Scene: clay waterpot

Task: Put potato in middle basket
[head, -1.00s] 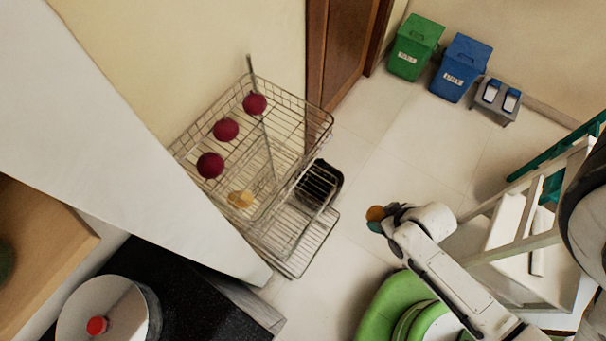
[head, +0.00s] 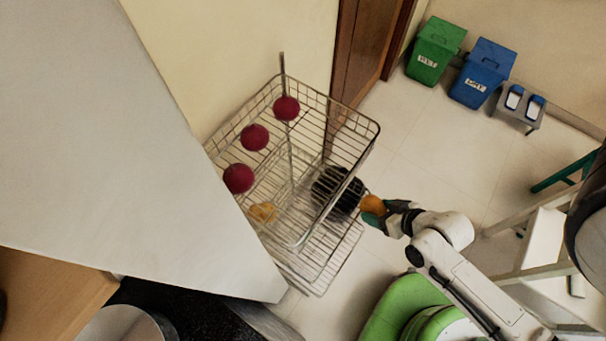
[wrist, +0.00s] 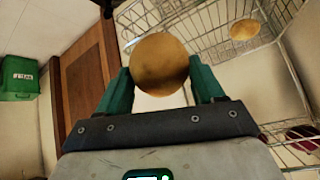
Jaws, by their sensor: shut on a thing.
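My gripper (head: 376,212) is shut on a round brown-orange potato (head: 373,204), which also shows between the green fingers in the wrist view (wrist: 159,64). It holds the potato just to the right of a tiered wire basket rack (head: 366,150), apart from it as far as I can tell. The top basket holds several dark red round things (head: 254,137). A yellowish potato-like thing (head: 262,212) shows through the wires lower in the rack, seemingly in the middle basket. It also shows in the wrist view (wrist: 244,29). The lowest basket (head: 318,281) sticks out at the front.
A dark round thing (head: 337,190) sits behind the rack's wires. A white counter or wall edge (head: 150,150) borders the rack on the left. Green bin (head: 436,52) and blue bin (head: 483,73) stand at the back right. A white ladder (head: 540,245) stands at the right. Floor between is clear.

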